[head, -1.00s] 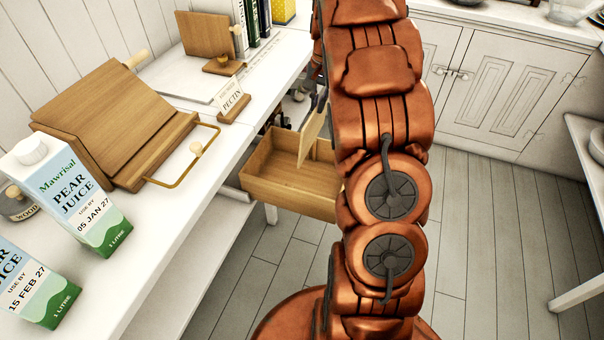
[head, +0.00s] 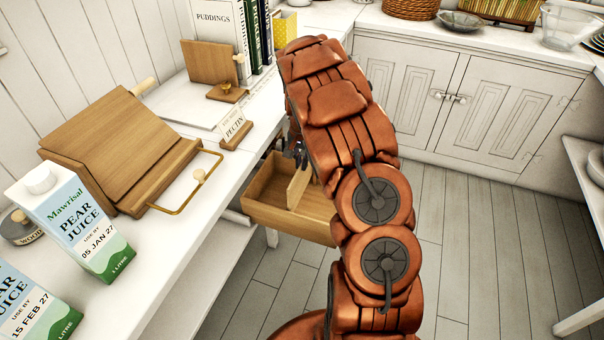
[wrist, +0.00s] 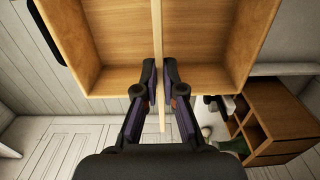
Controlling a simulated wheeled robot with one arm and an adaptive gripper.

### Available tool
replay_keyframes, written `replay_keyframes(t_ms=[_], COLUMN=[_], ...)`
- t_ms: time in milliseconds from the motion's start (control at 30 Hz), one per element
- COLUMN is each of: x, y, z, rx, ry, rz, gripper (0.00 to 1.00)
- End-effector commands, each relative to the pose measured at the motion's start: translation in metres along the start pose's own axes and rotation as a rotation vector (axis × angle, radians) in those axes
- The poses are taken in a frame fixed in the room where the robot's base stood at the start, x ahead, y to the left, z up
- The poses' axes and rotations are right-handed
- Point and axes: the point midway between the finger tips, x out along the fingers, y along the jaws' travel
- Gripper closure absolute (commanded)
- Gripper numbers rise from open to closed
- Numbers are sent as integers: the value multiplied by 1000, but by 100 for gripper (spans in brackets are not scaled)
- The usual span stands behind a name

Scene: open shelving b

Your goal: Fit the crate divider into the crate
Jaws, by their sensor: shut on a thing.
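The crate divider (head: 299,187) is a thin, pale wooden panel. It stands on edge within the outline of the open wooden crate (head: 280,218), with its upper part above the rim. In the wrist view, the divider (wrist: 157,35) runs lengthwise near the crate's middle, and its near end overlaps the near crate wall (wrist: 112,82). My gripper (wrist: 158,78) is shut on the divider, with one finger on each side. In the head view, my arm hides most of the gripper and the crate's right part. I cannot tell whether the divider touches the crate's floor.
The white counter (head: 175,235) runs along the left, holding juice cartons (head: 85,225), a wooden stand (head: 120,150) and a PECTIN sign (head: 233,128). A wooden cubby unit (wrist: 275,120) is right of the crate in the wrist view. Floor right of my arm is clear.

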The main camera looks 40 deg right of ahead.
Motion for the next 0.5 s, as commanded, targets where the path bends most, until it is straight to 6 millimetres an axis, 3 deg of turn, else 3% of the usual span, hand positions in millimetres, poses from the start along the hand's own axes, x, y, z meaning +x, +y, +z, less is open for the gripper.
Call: replay_keyframes(t_ms=[267, 500], x=[17, 46], y=[0, 0], z=[0, 0], rx=[-1, -1], ry=[-1, 0], rz=[1, 1], gripper=[100, 100])
